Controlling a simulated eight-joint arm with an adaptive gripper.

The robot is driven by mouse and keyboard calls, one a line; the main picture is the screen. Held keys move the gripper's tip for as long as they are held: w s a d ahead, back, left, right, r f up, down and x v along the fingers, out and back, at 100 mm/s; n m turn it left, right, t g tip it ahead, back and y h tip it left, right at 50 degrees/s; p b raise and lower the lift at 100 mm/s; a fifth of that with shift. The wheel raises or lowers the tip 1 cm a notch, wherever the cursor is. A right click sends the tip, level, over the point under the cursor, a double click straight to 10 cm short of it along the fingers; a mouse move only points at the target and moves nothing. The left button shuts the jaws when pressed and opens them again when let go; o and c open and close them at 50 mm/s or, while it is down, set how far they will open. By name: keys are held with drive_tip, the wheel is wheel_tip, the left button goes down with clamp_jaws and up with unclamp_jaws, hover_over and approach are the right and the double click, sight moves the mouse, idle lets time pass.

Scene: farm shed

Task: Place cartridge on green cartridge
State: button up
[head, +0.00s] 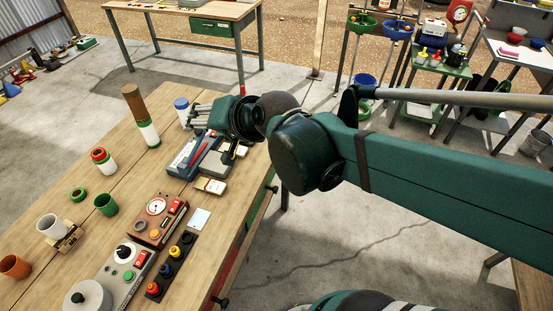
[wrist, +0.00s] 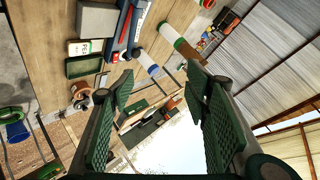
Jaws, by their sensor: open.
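A white cylinder with a green band (head: 149,136) stands on the wooden bench, with a brown cylinder (head: 131,100) upright on top of it. In the wrist view this stack shows at the top, with its green band (wrist: 180,42) and brown part (wrist: 192,54). A white cylinder with a blue band (head: 181,104) stands apart, just left of my gripper; it also shows in the wrist view (wrist: 146,63). My gripper (head: 192,115) is open and empty, level above the bench. In the wrist view its fingers (wrist: 155,95) are wide apart. The blue-banded cylinder's lower part is partly hidden in the head view.
A blue-grey device (head: 185,158) lies below my gripper, with control boxes (head: 156,220) nearer. Bare wood surrounds the stack.

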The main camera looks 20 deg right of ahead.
drive_tip(key=s+d+f+n+g+h, duration=0.1)
drive_tip(key=s+d+f+n+h, duration=0.1)
drive_tip(key=s+d, duration=0.4)
drive_tip(key=s+d+f+n+g+h, duration=0.2)
drive_tip(key=s+d+f+n, duration=0.1)
drive_tip(key=s+d, duration=0.4)
drive_tip(key=shift+s+d+f, duration=0.15)
drive_tip(key=shift+s+f, duration=0.1)
drive_tip(key=shift+s, duration=0.7)
